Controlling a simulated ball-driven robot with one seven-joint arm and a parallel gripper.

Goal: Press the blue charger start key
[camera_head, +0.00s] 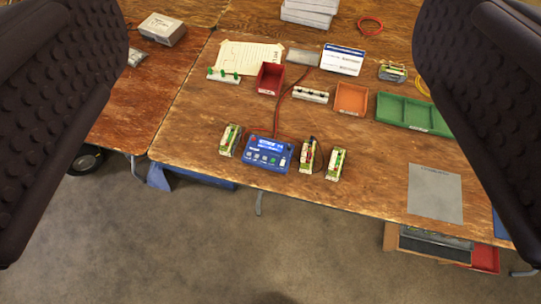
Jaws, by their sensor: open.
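A blue charger (267,153) lies near the front edge of the wooden table (203,130). It has a small screen and a row of small keys along its front part; which one is the start key is too small to tell. A dark cable and a red one run from its back. My gripper (270,150) is open and empty; its two dark, studded fingers fill the left and right sides of the view, far above the table. Nothing hides the charger.
Battery packs stand close by: one left (229,141) and two right (307,155) (335,163) of the charger. Behind are a red bin (269,78), an orange bin (351,98) and a green divided tray (413,113). A grey sheet (435,193) lies right. The floor in front is mostly clear.

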